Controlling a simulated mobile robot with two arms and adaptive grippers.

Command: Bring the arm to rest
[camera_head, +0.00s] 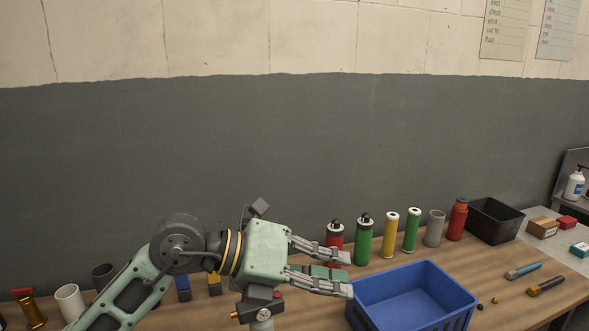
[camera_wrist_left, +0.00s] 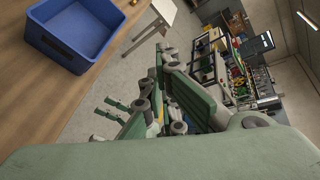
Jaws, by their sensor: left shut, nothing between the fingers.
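My left arm comes in from the lower left of the head view. Its pale green left gripper (camera_head: 349,274) is held above the wooden bench and points right. The gripper is shut with nothing held. Its fingers lie just left of the blue bin in the picture, with a red cylinder and a green cylinder behind them. In the left wrist view the green-padded fingers (camera_wrist_left: 170,105) show from close by, with no object at them. My right gripper is not in view.
A blue bin (camera_head: 467,300) stands on the bench (camera_head: 520,308). Several coloured cylinders (camera_head: 391,235) and a black crate (camera_head: 511,217) stand along the back. A white tube (camera_head: 70,300) is at left, near my arm.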

